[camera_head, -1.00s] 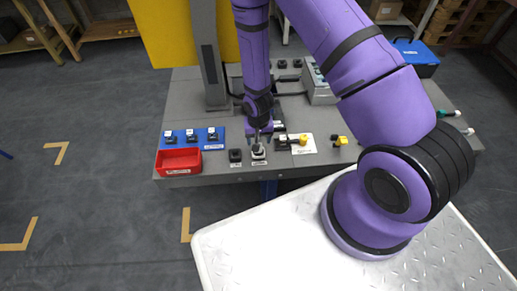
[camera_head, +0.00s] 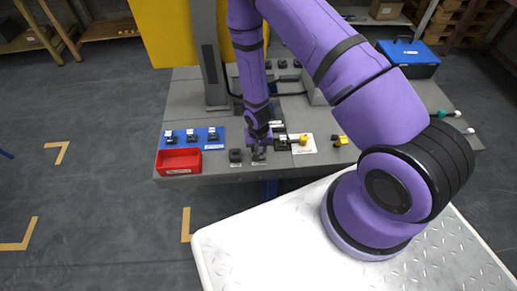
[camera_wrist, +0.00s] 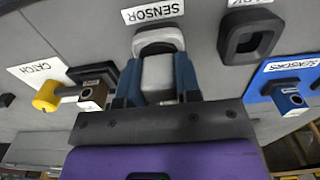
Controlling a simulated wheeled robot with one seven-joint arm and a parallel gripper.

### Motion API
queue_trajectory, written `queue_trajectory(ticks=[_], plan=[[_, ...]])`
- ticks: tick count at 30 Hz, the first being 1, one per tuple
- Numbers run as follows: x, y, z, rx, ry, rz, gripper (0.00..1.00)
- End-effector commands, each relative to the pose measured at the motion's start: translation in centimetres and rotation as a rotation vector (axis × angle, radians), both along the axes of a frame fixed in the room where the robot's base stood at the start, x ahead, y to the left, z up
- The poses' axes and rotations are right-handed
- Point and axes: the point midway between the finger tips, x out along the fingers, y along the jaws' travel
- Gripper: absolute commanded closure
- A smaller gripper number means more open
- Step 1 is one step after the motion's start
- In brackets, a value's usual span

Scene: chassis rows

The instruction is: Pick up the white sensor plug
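The white sensor plug (camera_wrist: 158,76) sits upright in its holder by the SENSOR label (camera_wrist: 153,10) in the wrist view. My gripper (camera_wrist: 157,80) is down around it, one blue finger on each side. The fingers are very close to the plug's sides; I cannot tell whether they press on it. In the head view my gripper (camera_head: 259,145) is low at the table's front part and hides most of the plug.
An empty dark socket (camera_wrist: 250,36) stands beside the plug. A yellow-ended catch (camera_wrist: 48,97) is on the other side. A red bin (camera_head: 178,161) stands at the table's front left.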

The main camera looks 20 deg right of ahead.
Motion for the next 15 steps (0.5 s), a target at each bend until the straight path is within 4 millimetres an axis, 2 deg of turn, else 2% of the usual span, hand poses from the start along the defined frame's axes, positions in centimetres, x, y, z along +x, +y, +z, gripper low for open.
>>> queue_trajectory(ticks=[1,3,15], plan=[[0.00,0.00,0.00,0.000,0.000,0.000,0.82],[0.00,0.00,0.01,0.000,0.000,0.000,0.93],[0.03,0.00,0.44,0.000,0.000,0.000,0.92]])
